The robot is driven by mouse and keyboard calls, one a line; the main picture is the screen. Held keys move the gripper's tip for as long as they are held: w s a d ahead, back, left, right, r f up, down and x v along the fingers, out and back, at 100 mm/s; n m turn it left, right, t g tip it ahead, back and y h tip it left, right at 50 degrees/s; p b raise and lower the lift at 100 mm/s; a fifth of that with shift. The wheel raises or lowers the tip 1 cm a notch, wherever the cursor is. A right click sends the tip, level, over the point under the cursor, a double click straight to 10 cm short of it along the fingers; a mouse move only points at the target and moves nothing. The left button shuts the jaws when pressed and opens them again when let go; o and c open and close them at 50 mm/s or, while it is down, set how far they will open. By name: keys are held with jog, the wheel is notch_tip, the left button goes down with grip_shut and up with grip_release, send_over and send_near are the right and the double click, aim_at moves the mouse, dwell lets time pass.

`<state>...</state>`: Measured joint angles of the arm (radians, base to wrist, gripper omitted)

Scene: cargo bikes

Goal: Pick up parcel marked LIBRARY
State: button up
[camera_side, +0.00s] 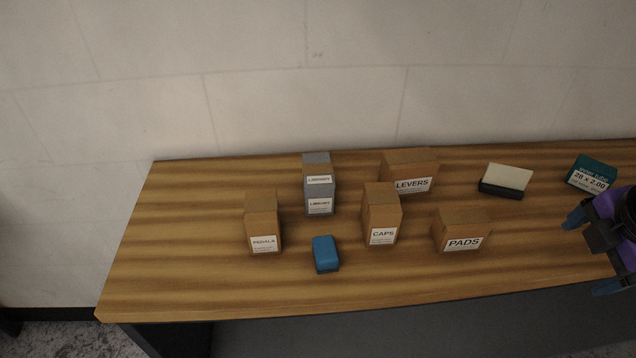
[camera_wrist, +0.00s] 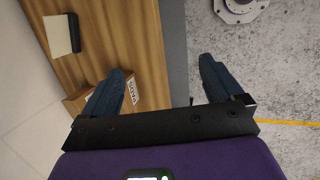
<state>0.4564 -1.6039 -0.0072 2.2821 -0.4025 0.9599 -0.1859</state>
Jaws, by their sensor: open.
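The parcel marked LIBRARY (camera_side: 319,194) is a grey upright box with a brown band and white labels. It stands toward the back of the wooden table, left of the LEVERS box, in the side view. It does not show in the wrist view. My gripper (camera_side: 590,252) is at the far right of the side view, by the table's right part and well away from the parcel. In the wrist view my gripper (camera_wrist: 160,90) has its two blue fingers spread wide with nothing between them. The table's front edge and the floor lie below it.
Brown boxes PEDALS (camera_side: 262,222), CAPS (camera_side: 381,215), LEVERS (camera_side: 410,171) and PADS (camera_side: 461,231) stand around the parcel. A blue block (camera_side: 325,254) is in front. A pale-topped dark block (camera_side: 506,181) and a teal box (camera_side: 590,173) are at right. The table's left end is clear.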

jog(key=w+a+n+t+h, duration=0.1)
jog(key=w+a+n+t, duration=0.2)
jog(key=w+a+n, duration=0.35)
jog(key=n+t+y, duration=0.3)
jog(key=n+t, duration=0.4)
jog(key=n, duration=0.4)
send_near(320, 193)
jog(key=v, duration=0.4)
jog(key=shift+s+a+f, duration=0.1)
jog(key=shift+s, duration=0.15)
jog(key=shift+w+a, duration=0.15)
jog(key=x, duration=1.1)
jog(key=shift+w, duration=0.3)
jog(key=shift+d+x, duration=0.15)
jog(key=shift+x, duration=1.25)
jog(key=shift+d+x, duration=0.1)
jog(key=shift+x, duration=1.25)
jog(key=c, duration=1.3)
